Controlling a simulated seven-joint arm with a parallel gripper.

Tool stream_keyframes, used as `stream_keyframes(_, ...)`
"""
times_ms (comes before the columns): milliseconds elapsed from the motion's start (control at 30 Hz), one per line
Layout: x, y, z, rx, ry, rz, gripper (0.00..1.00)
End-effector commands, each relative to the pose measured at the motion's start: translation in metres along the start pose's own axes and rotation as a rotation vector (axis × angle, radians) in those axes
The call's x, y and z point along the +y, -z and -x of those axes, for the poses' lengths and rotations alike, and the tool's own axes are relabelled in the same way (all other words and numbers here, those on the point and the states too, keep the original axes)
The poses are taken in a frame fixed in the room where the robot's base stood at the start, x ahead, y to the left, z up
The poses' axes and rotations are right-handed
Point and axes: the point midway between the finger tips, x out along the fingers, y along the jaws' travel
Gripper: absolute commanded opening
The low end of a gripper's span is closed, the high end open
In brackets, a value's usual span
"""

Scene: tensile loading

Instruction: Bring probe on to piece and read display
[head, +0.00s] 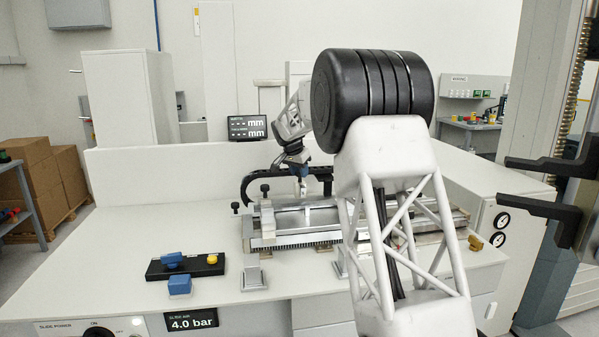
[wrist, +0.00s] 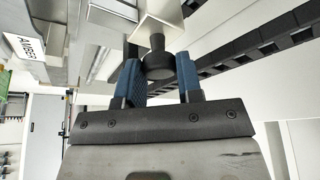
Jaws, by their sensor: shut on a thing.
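My gripper (head: 293,160) is over the measuring rig at the middle of the bench. In the wrist view its two blue finger pads (wrist: 158,80) are shut on a dark round knob (wrist: 157,62), which joins a pale block above it in the picture. I take the knob and block to be the probe. A display (head: 247,127) behind the rig shows dashes and "mm" on two lines. The metal rig bed (head: 345,233) lies below the gripper, with a bright bar along it. The contact between probe and piece is too small to tell.
My arm covers the right part of the rig. A black block with a blue part and a yellow button (head: 186,265) sits at the front left, with a blue block (head: 180,286) before it. A black cable chain (head: 262,180) runs behind the bed.

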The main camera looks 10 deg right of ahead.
Motion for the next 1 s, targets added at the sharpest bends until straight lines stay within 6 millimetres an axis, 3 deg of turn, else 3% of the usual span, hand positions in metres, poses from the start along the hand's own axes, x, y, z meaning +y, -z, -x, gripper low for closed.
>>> stream_keyframes(267, 0.006, -0.005, 0.003, 0.0, 0.0, 0.0, 0.14)
stream_keyframes(1000, 0.048, -0.044, 0.019, 0.001, 0.001, 0.0, 0.15)
